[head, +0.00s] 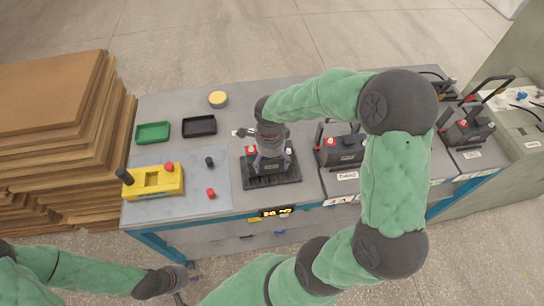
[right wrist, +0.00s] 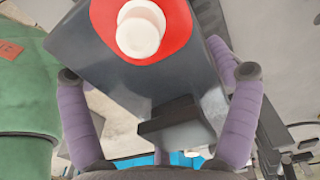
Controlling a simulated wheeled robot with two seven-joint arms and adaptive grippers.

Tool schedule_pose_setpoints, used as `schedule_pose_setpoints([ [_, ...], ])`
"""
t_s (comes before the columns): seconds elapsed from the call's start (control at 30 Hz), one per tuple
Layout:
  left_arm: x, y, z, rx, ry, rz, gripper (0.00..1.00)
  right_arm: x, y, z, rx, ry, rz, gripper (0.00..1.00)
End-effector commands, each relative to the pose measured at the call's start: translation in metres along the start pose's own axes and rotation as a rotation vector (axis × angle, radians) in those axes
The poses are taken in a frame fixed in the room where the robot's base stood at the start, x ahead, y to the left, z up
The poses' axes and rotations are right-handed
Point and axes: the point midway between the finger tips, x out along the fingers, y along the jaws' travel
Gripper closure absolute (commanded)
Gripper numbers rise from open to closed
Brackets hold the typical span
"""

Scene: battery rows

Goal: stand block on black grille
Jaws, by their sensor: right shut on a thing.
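The black grille (head: 272,181) is a flat dark tray on the workbench, near the middle of the head view. My right gripper (head: 270,164) points down over it, with purple fingers shut on a dark grey block (head: 252,161). In the right wrist view the block (right wrist: 185,85) sits between the two fingers and shows a red ring around a white terminal. The block looks upright over the grille; whether its underside touches is hidden. My left gripper (head: 184,284) is low at the left, off the bench; its fingers are too small to judge.
A yellow box (head: 153,183), small red and black caps, a green tray (head: 152,132), a black tray (head: 199,126) and a yellow round tin (head: 218,99) lie to the left. Another battery block (head: 341,151) stands close to the right. Stacked brown boards (head: 55,130) flank the bench.

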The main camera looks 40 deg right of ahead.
Motion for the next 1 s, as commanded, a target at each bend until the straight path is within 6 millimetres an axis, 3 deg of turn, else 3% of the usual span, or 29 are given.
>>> schedule_pose_setpoints([
  [0.5, 0.0054, -0.0019, -0.0002, 0.000, 0.000, 0.000, 0.60, 0.0090, -0.0030, -0.0002, 0.003, -0.003, -0.010, 0.70],
  [0.53, 0.0055, -0.0019, -0.0002, 0.000, 0.000, 0.000, 0.60, 0.0115, -0.0005, -0.0002, 0.001, -0.001, -0.002, 0.09],
  [0.57, 0.0050, -0.0018, -0.0001, 0.000, 0.000, 0.000, 0.60, 0.0109, -0.0005, -0.0002, 0.001, -0.001, -0.002, 0.00],
  [1.0, 0.0029, -0.0010, -0.0001, 0.000, 0.000, 0.000, 0.60, 0.0088, -0.0005, -0.0003, 0.001, -0.001, -0.002, 0.00],
])
